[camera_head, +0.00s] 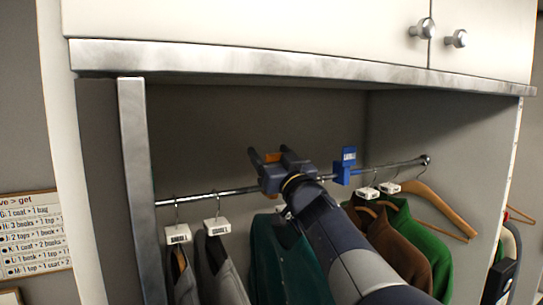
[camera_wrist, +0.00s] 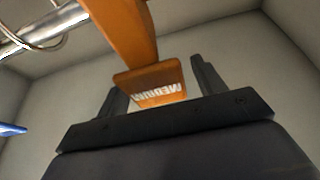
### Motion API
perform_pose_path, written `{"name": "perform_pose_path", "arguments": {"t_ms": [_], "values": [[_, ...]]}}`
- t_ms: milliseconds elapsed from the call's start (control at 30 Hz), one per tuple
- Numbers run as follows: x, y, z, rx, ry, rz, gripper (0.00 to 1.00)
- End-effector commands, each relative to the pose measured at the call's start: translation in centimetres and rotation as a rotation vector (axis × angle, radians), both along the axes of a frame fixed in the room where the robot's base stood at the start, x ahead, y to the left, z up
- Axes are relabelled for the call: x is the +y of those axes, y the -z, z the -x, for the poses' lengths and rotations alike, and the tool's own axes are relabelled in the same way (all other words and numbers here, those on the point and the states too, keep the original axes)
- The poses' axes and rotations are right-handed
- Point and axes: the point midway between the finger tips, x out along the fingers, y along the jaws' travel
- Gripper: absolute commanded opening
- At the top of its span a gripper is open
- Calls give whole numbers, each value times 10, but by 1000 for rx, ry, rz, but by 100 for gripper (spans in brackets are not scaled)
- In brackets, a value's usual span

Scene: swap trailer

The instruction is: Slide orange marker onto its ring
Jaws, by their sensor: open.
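The orange marker (camera_wrist: 152,82), with white lettering that reads MEDIUM upside down, has a long upper part and a block-like lower end. In the wrist view its lower end is between the two fingers of my gripper (camera_wrist: 158,76), with a visible gap to the right finger. My gripper is open. In the head view a small piece of the orange marker (camera_head: 273,157) shows between the fingers of my gripper (camera_head: 270,153), up at the rail; the rest is hidden. I cannot make out which ring belongs to the marker.
The metal rail (camera_head: 232,191) crosses the alcove. A blue marker (camera_head: 345,166) sits on it right of my gripper. Tagged hangers with grey, green and brown clothes hang below. A cabinet edge (camera_head: 290,63) runs above, and a metal post (camera_head: 137,190) stands left.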

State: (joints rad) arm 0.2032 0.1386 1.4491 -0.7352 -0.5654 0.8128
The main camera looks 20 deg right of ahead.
Motion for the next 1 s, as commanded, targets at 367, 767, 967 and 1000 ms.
{"name": "perform_pose_path", "arguments": {"t_ms": [367,767,967,1000], "values": [[-4,9,18,0,3,1,65],[-17,36,83,-1,4,0,65],[-20,42,97,0,1,1,65],[-20,42,98,0,1,0,65]]}}
